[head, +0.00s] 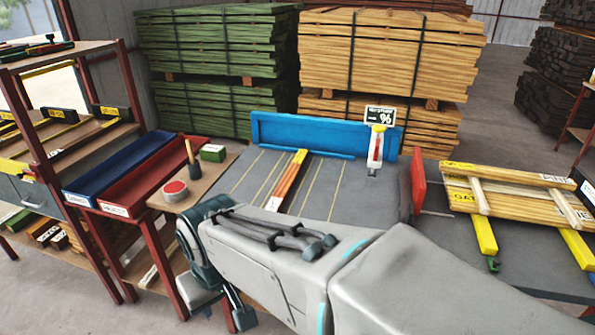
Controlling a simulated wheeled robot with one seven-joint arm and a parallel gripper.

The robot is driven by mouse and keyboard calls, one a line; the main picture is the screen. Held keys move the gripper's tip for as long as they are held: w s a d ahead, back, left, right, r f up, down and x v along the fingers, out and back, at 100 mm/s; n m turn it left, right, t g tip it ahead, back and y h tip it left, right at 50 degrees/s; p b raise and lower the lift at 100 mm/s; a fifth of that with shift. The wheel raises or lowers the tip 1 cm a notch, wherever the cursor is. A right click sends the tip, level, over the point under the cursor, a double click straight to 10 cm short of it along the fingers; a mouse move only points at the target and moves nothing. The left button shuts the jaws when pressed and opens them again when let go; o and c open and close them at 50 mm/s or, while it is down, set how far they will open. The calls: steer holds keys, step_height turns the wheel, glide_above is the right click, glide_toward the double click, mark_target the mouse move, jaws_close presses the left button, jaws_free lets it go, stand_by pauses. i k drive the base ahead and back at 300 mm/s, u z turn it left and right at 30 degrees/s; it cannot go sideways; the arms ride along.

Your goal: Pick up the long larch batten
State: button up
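A reddish-orange batten (288,184) with a yellow far end and a pale label near its front end lies lengthwise on the grey bench top (345,190). More battens (530,193) lie stacked crosswise at the right; I cannot tell which batten is larch. My gripper (222,306) points down at the front left of the bench, left of and nearer than the orange batten, apart from it. My own arm crosses the front of the view and hides part of the bench. The gripper's fingers show only partly, so its opening is unclear.
A blue back fence (300,136) and a small sign (379,117) stand behind the bench top. A red upright plate (418,180) stands at its right. Blue (120,170) and red (155,180) trays, a red-topped tin (174,190) and a shelf rack are at left.

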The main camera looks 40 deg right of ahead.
mark_target(276, 201)
steer(key=z, duration=1.15)
steer(key=i, duration=1)
